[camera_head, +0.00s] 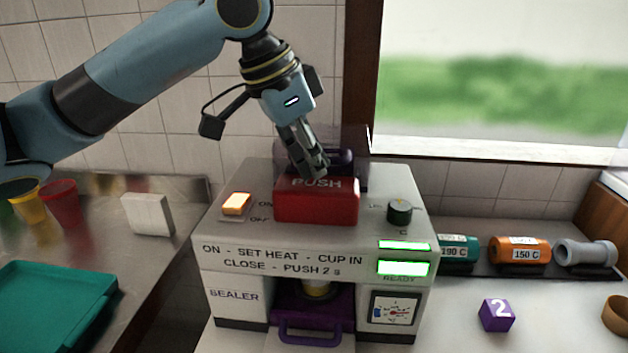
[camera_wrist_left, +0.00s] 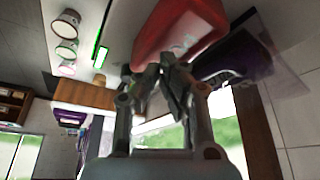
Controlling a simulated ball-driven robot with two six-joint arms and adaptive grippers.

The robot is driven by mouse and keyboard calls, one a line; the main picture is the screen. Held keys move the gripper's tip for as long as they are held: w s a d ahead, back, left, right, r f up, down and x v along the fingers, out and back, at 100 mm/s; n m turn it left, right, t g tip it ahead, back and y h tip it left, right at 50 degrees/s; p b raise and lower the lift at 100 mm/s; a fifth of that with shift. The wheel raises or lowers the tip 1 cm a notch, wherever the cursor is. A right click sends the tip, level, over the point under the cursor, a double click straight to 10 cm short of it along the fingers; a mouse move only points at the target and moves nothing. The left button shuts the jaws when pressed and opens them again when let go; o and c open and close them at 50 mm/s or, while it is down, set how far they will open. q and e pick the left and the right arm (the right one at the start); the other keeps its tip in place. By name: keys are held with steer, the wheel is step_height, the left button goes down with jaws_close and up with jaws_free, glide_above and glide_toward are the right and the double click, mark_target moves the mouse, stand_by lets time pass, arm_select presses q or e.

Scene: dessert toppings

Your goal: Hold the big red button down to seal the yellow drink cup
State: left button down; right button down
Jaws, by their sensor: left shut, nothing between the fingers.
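The big red button (camera_head: 316,203), marked PUSH, sits on top of the grey sealer (camera_head: 235,255). My left gripper (camera_head: 318,172) is shut and empty, its fingertips pointing down at the button's top. The wrist view shows the fingertips (camera_wrist_left: 160,72) right at the red button (camera_wrist_left: 180,28); I cannot tell whether they press it. The yellow cup (camera_head: 317,289) is inside the sealer's opening, mostly hidden. A purple drawer with a handle (camera_head: 310,328) is below it. The orange switch (camera_head: 236,204) is lit, and a green display (camera_head: 403,268) glows above READY. My right gripper is out of view.
A dark dial (camera_head: 400,211) is on the sealer's right top. Teal (camera_head: 458,248), orange (camera_head: 520,250) and grey (camera_head: 585,253) cylinders lie at the right, behind a purple cube (camera_head: 496,314). A teal tray (camera_head: 55,300) and red cup (camera_head: 63,203) are at left.

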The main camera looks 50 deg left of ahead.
mark_target(310, 190)
arm_select(q)
steer(key=shift+f, duration=0.25)
steer(key=shift+f+b, duration=0.95)
steer(key=shift+f, duration=0.7)
steer(key=shift+s+f+p, duration=0.1)
steer(key=shift+p, duration=0.25)
steer(key=shift+d+f+p, duration=0.1)
steer(key=shift+f+p, duration=0.1)
steer(key=shift+p, duration=0.1)
stand_by(0.4)
stand_by(0.5)
steer(key=shift+f, duration=0.1)
stand_by(0.6)
steer(key=shift+f, duration=0.15)
stand_by(0.9)
